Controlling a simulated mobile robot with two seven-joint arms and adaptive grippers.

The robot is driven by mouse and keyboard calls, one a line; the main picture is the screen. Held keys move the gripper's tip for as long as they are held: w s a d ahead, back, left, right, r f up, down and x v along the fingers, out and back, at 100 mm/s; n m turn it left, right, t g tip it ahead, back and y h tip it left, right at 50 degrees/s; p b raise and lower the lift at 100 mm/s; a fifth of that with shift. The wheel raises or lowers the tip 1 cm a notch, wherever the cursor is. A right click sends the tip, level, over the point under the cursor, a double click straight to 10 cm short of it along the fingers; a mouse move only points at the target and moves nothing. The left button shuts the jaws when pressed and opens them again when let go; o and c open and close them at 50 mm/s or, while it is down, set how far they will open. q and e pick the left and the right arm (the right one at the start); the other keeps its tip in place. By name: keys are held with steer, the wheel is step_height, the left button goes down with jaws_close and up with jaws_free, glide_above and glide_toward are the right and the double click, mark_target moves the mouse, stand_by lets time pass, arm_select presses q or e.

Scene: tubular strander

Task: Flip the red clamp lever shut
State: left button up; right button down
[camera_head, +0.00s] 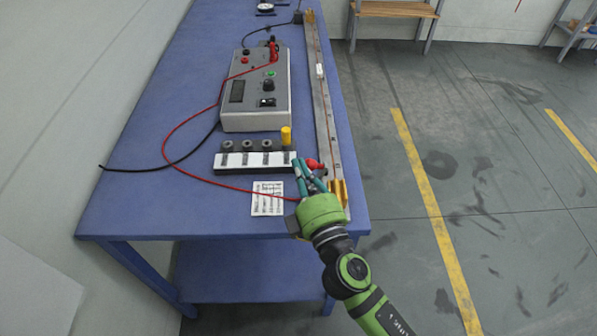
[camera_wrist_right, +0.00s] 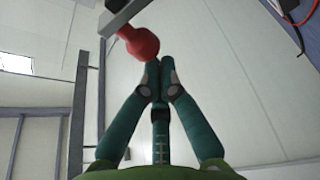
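The red clamp lever (camera_head: 315,164) is near the front end of the long metal rail, at the right edge of the blue table. My right gripper (camera_head: 299,162) has green fingers and is just left of the lever in the head view. In the right wrist view its fingertips (camera_wrist_right: 159,63) are drawn together with nothing visible between them, close beside the knob. I cannot tell whether they touch it. The clamp under the lever is partly hidden by my gripper. My left gripper is not in view.
The rail (camera_head: 322,100) runs along the table's right edge. A grey meter box (camera_head: 256,100) stands to its left. A white block with grey knobs (camera_head: 254,161), a yellow cylinder (camera_head: 286,136) and a printed card (camera_head: 267,199) are nearby. A red cable (camera_head: 165,145) loops over the blue table (camera_head: 130,205).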

steer(key=d+m+t+h+b, duration=0.1)
steer(key=d+m+b, duration=0.1)
steer(key=m+b, duration=0.1)
steer(key=d+m+t+h+b, duration=0.1)
steer(key=d+m+b, duration=0.2)
steer(key=m, duration=0.2)
steer(key=d+m+t+h+b, duration=0.1)
steer(key=d+m+b, duration=0.1)
steer(key=m+b, duration=0.1)
steer(key=shift+d+f+m+b, duration=0.15)
steer(key=shift+f+m+b, duration=0.25)
steer(key=shift+b, duration=0.1)
steer(key=shift+d+f, duration=0.25)
steer(key=shift+d, duration=0.25)
steer(key=shift+r, duration=0.1)
steer(key=s, duration=0.9)
steer(key=shift+s+r, duration=0.2)
steer(key=shift+r, duration=0.05)
